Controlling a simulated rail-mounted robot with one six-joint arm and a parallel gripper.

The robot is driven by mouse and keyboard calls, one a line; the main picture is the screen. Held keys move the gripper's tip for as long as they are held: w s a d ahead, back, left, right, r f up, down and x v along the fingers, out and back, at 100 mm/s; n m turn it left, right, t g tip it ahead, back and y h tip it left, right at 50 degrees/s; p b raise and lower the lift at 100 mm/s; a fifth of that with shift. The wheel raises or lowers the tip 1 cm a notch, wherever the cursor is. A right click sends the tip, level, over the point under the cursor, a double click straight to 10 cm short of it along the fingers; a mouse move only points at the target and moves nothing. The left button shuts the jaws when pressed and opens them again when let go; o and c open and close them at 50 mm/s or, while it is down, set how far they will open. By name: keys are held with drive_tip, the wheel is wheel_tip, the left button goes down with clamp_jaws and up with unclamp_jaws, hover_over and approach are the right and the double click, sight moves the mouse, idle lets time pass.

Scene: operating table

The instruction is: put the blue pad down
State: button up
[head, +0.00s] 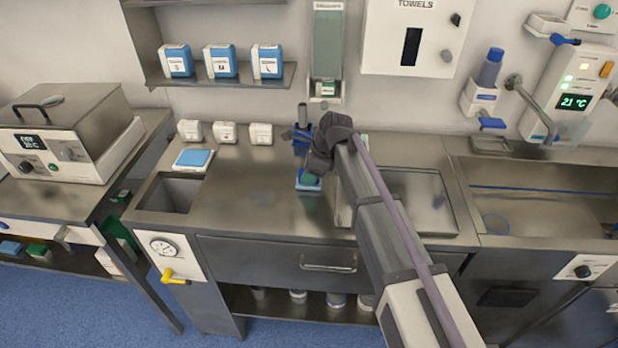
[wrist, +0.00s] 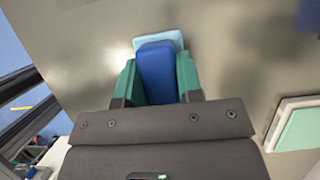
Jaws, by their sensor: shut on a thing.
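The blue pad has a dark blue block (wrist: 157,72) on top and a pale blue layer (wrist: 158,42) that shows past its far end in the wrist view. My gripper (wrist: 157,78) is shut on the dark blue block, with a green finger on each side. In the head view my gripper (head: 311,175) points down at the middle of the steel counter (head: 255,190), and the pad (head: 308,187) shows under it. The pad is low over the counter or on it; I cannot tell whether it touches. My fingers hide part of the pad.
A white-framed blue pad (head: 193,159) lies by the sink opening (head: 172,193) at the left. A dark blue stand (head: 301,137) is just behind my gripper. A steel tray (head: 410,200) is to the right. The counter left of my gripper is clear.

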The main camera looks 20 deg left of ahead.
drive_tip(key=shift+f, duration=0.2)
drive_tip(key=o, duration=0.9)
drive_tip(key=shift+o, duration=0.2)
drive_tip(key=shift+r, duration=0.4)
drive_tip(key=p+v, duration=1.2)
drive_tip(key=s+d+n+h, duration=0.1)
drive_tip(key=s+d+n, duration=0.4)
drive_tip(key=d, duration=0.6)
drive_tip(key=s+d+f+n+h, duration=0.1)
drive_tip(key=s+d+n, duration=0.4)
drive_tip(key=d, duration=0.6)
drive_tip(key=s+d+n+t+h, duration=0.1)
drive_tip(key=s+d+n+h, duration=0.1)
drive_tip(key=s+d+n, duration=0.3)
drive_tip(key=s+d, duration=0.3)
drive_tip(key=d, duration=0.4)
drive_tip(key=shift+s+f+b, duration=0.15)
drive_tip(key=shift+f+b, duration=0.25)
